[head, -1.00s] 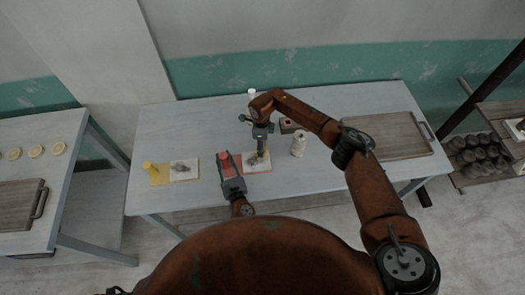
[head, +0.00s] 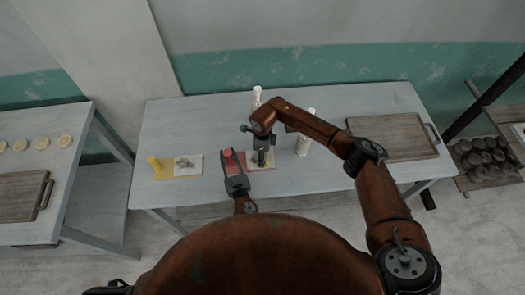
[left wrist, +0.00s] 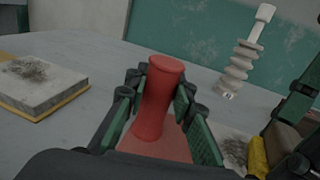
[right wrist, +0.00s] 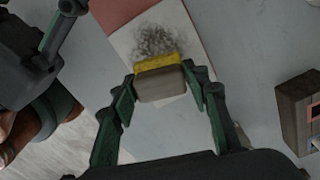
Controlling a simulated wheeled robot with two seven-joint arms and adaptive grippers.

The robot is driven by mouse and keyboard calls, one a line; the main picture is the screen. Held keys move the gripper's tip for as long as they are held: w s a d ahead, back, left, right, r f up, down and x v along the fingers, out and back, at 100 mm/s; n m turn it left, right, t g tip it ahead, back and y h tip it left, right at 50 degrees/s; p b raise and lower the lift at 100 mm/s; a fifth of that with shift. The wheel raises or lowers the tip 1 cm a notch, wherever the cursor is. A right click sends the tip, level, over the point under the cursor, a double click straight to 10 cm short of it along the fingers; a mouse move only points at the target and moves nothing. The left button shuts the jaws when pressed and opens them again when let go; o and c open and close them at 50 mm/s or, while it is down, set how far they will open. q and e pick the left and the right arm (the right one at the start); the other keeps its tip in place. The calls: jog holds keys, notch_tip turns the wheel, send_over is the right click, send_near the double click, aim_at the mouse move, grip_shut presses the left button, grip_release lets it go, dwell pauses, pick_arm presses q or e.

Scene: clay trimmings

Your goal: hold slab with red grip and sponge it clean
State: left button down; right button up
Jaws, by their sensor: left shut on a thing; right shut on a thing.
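A white slab with a grey smudge shows best in the right wrist view (right wrist: 183,28), on a red base. Its red grip (left wrist: 160,95) stands upright between the fingers of my left gripper (head: 230,155), which is shut on it. My right gripper (head: 262,158) is shut on a block-backed yellow sponge (right wrist: 160,82). The sponge is over the slab beside the smudge, its yellow edge overlapping the dark marks. I cannot tell if it presses on the surface. In the head view my right gripper hides part of the slab.
Another smudged slab (head: 193,166) with a yellow grip (head: 155,166) lies to the left. A wooden box (right wrist: 296,112) is near the sponge. A wooden tray (head: 392,137) lies at the right.

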jog(key=s, duration=0.3)
jog(key=shift+s, duration=0.15)
jog(key=shift+s+a, duration=0.15)
jog(key=shift+a, duration=0.85)
jog(key=shift+w, duration=4.9)
jog(key=shift+w+a, duration=0.2)
jog(key=shift+a, duration=0.85)
jog(key=shift+s+d, duration=0.1)
jog(key=shift+s, duration=4.85)
jog(key=shift+s+r, duration=0.1)
jog(key=shift+r, duration=0.05)
notch_tip(320, 180, up, 8)
